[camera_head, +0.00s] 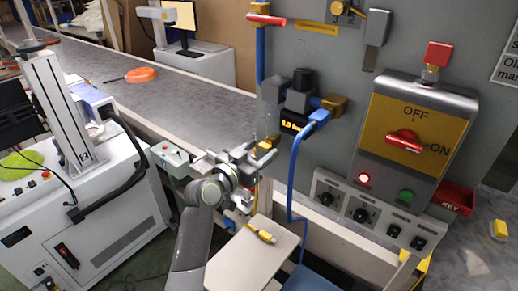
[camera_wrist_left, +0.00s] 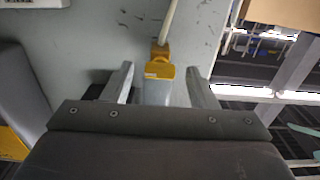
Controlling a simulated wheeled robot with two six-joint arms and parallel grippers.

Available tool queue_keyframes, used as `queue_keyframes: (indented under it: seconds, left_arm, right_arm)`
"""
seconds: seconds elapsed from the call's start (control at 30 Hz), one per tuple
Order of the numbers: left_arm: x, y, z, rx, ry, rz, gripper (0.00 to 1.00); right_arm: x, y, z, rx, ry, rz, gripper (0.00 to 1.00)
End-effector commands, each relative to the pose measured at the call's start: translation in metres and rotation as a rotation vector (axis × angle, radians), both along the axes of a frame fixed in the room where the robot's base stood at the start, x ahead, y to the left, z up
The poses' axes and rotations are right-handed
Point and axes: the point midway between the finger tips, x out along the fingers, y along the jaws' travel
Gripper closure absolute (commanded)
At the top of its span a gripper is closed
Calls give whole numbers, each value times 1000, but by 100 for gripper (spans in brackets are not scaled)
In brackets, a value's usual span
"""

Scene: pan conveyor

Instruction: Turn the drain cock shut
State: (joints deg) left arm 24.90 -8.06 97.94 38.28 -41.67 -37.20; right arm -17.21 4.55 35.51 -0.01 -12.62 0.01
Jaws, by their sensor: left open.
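Contact cannot be told, and the cock's handle position is unclear. My right gripper is not in view.
A red-handled valve (camera_head: 266,19) is on the blue pipe above. A blue hose (camera_head: 293,175) hangs right of the gripper. A yellow plug (camera_head: 262,235) lies on a pale plate (camera_head: 240,258) below. The control box (camera_head: 420,110) with its red switch is farther right.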

Motion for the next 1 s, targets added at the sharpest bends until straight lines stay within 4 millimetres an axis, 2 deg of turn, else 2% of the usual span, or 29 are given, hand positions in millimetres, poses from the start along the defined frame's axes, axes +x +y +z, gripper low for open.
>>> queue_keyframes:
  seconds: [0.27,0.63,1.0]
  left_arm:
    - [1,-1,0,0,0,0,47]
    - [1,-1,0,0,0,0,92]
    - [1,0,0,-57,38,0,92]
  right_arm:
    - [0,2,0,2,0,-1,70]
    - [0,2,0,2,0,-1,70]
    - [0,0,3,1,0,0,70]
